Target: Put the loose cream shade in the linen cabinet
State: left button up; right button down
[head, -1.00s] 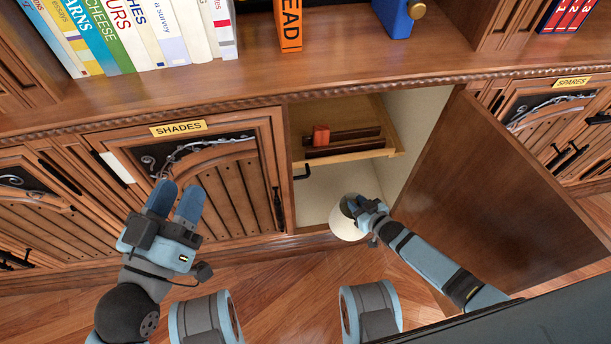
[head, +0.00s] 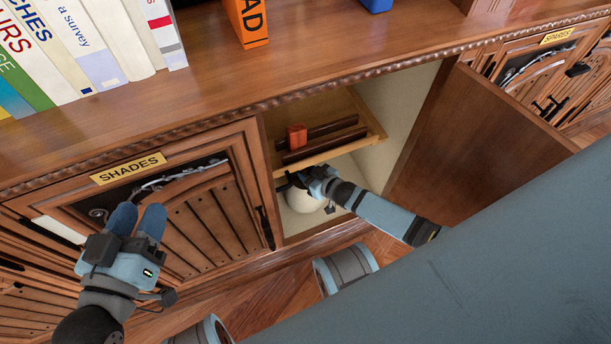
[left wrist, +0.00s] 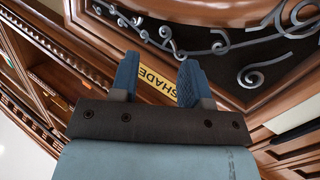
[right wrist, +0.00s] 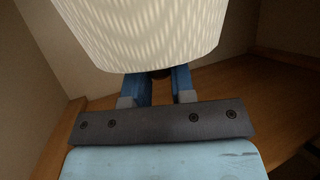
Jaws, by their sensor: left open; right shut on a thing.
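The cream shade (head: 302,200) is in the lower space of the open middle cabinet (head: 289,225), below its pull-out tray. It fills the upper middle of the right wrist view (right wrist: 140,30), where its lower rim shows. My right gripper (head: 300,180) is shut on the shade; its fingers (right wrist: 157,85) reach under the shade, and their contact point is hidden. No label shows on the open cabinet, so I cannot read whether it is the linen one. My left gripper (head: 137,220) is open and empty in front of the door labelled SHADES (head: 128,168); its fingers show apart in the left wrist view (left wrist: 158,80).
The wooden tray (head: 340,150) above the shade holds dark bars and a small red-orange block (head: 297,135). The open door (head: 485,150) stands to the right of my right arm. Books (head: 60,45) stand on the counter above. A SPARES cabinet (head: 555,37) is at far right.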

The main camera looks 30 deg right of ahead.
pick_arm(q)
jog(key=shift+w+a+f+m, duration=0.1)
jog(key=shift+w+f+m, duration=0.05)
jog(key=shift+w+m, duration=0.15)
pick_arm(e)
jog(key=shift+f, duration=0.5)
jog(key=shift+r, duration=0.1)
jog(key=shift+f, duration=0.2)
jog(key=c, duration=1)
grip_release()
jog(key=shift+o, duration=0.2)
pick_arm(q)
jog(key=shift+r, duration=0.2)
pick_arm(e)
jog(key=shift+r, duration=0.1)
